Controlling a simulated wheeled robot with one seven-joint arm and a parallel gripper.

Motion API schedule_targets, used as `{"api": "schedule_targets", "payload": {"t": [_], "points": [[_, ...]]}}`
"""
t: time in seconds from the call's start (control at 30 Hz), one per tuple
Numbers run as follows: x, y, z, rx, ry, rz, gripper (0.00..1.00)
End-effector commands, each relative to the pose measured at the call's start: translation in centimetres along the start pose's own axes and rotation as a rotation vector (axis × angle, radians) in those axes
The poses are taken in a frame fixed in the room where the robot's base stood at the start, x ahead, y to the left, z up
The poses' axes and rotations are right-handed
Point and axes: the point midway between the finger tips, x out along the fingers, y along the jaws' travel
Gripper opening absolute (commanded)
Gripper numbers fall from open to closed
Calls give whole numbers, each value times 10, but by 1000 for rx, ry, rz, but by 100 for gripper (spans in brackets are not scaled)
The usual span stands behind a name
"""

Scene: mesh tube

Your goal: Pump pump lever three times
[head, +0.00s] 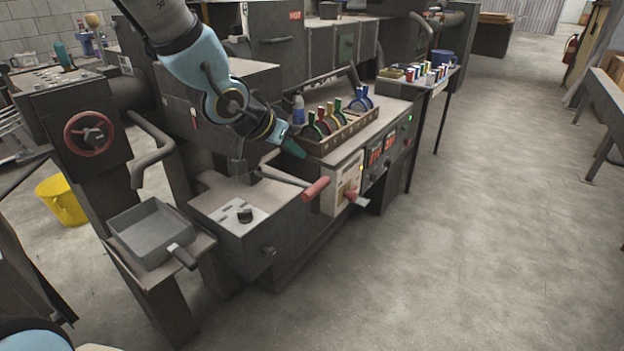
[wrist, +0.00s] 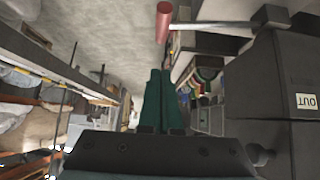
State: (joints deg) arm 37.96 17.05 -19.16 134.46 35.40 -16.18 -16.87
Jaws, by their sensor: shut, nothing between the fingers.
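The pump lever appears to be the grey rod with a red cylindrical handle (head: 315,190), sticking out to the right from the grey machine block in the head view. Its red handle (wrist: 163,22) also shows at the top of the wrist view, with the rod running right to a dark block. My gripper (head: 301,153) is above and behind the lever's handle, next to the box of coloured levers. In the wrist view the green fingers of my gripper (wrist: 160,72) are together and empty, apart from the red handle beyond their tips.
A box with coloured levers (head: 340,138) stands close right of my gripper. A smaller red-ended lever (head: 355,199) sits on the panel below. A grey pan (head: 150,235) and a red wheel (head: 90,133) are at the left.

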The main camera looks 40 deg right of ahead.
Motion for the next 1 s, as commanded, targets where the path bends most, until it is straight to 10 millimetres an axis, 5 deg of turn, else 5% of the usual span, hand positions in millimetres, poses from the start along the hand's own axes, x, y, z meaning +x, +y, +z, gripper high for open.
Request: {"api": "schedule_targets", "payload": {"t": [0.43,1.0], "points": [[85,1,1,2,-4,2,0],[110,0,29,1,-1,-1,0]]}}
